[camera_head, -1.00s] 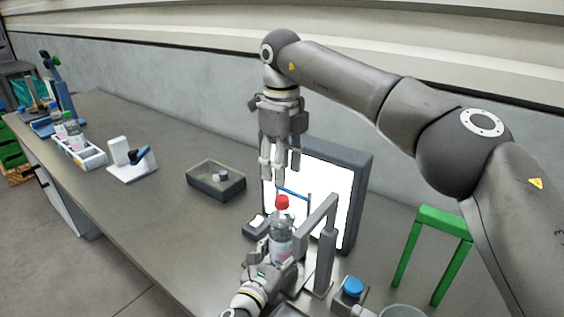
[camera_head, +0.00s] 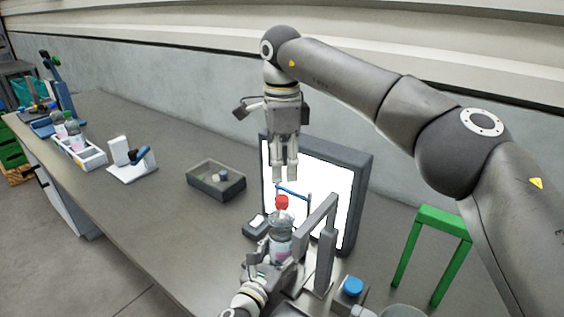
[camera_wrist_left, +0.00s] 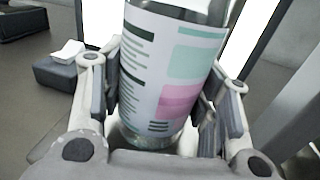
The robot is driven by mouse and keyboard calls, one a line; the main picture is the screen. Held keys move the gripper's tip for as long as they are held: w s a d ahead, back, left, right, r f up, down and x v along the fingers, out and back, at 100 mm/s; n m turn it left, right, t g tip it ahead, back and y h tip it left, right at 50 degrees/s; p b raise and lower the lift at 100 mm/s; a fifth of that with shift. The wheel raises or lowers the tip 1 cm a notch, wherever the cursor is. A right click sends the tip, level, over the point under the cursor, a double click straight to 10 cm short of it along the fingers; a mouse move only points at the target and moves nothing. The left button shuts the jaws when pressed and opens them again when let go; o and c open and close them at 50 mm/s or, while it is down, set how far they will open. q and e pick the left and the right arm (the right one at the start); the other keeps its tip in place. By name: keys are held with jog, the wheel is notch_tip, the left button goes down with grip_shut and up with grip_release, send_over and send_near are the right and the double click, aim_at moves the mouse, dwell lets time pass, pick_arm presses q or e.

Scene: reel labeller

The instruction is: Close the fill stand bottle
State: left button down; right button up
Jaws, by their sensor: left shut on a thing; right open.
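The fill stand bottle (camera_head: 281,229) stands upright, clear with a label, with a red cap (camera_head: 282,202) on its neck; I cannot tell whether the cap is tight. It also shows large in the left wrist view (camera_wrist_left: 172,75), where its top is out of frame. My left gripper (camera_head: 270,271) is shut around the lower bottle, with fingers on both sides of the label in the left wrist view (camera_wrist_left: 165,108). My right gripper (camera_head: 285,178) points down, open and empty, a little above the red cap and apart from it. The grey fill stand (camera_head: 326,245) is right beside the bottle.
A bright white panel (camera_head: 341,190) stands behind the bottle. A dark box (camera_head: 216,188) with small parts lies to the left. A blue-capped container (camera_head: 352,288) and green frame (camera_head: 440,222) are at right. Bottles in a white rack (camera_head: 82,155) stand far left. The bench between is mostly clear.

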aim_at(282, 198)
notch_tip(282, 198, down, 8)
jog(key=shift+f, duration=0.1)
dwell(0.4)
grip_shut()
jog(key=m, duration=0.6)
jog(key=shift+m, duration=0.3)
jog(key=m, duration=0.4)
jog(key=shift+m, duration=0.3)
jog(key=m, duration=0.3)
jog(key=shift+m, duration=0.3)
jog(key=shift+o, duration=0.7)
grip_release()
